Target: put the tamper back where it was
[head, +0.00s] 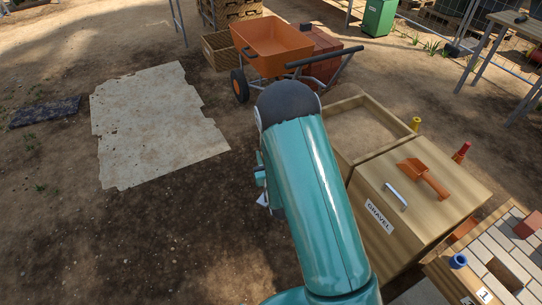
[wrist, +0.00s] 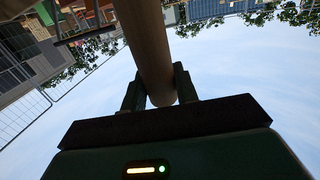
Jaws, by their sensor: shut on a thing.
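In the wrist view my gripper (wrist: 159,88) is shut on a thick, round brown shaft (wrist: 148,38), which I take to be the tamper's handle. One finger lies on each side of it near its rounded end. The shaft runs away to the top of the picture, and its far end is out of view. In the head view my teal arm hides most of my gripper, and no tamper shows there. I cannot tell from the frames which spot the tamper came from.
A wooden bin labelled GRAVEL (head: 374,217) stands right of my arm, with an orange scoop (head: 424,176) on its lid. An orange wheelbarrow (head: 272,45) stands behind. A paving bench (head: 468,272) is at lower right. A pale sheet (head: 150,125) lies on open dirt at left.

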